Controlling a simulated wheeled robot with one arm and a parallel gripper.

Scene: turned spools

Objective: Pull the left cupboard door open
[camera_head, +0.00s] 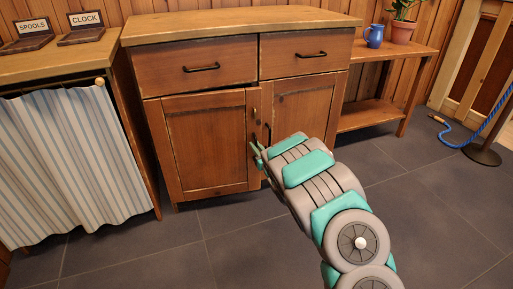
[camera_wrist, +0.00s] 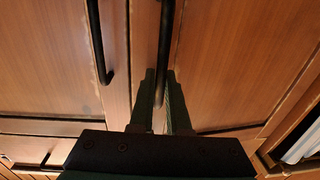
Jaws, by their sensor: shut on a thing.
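The left cupboard door (camera_head: 210,143) is a wooden panel under the left drawer. It looks shut or only slightly ajar; I cannot tell which. My gripper (camera_head: 257,155) is at this door's right edge. In the wrist view my gripper (camera_wrist: 161,102) has its two dark fingers on either side of a black bar handle (camera_wrist: 166,40), shut on it. That view is turned over, so the left door (camera_wrist: 235,60) shows on its right side. In the head view my gripper and arm hide most of the handle and the lower right door (camera_head: 298,105).
The right door's black handle (camera_wrist: 97,40) is close beside my fingers. A counter with a striped curtain (camera_head: 75,155) stands left of the cupboard. A low shelf (camera_head: 375,112) with a blue jug (camera_head: 374,36) and potted plant (camera_head: 401,28) stands right. The tiled floor (camera_head: 150,245) in front is clear.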

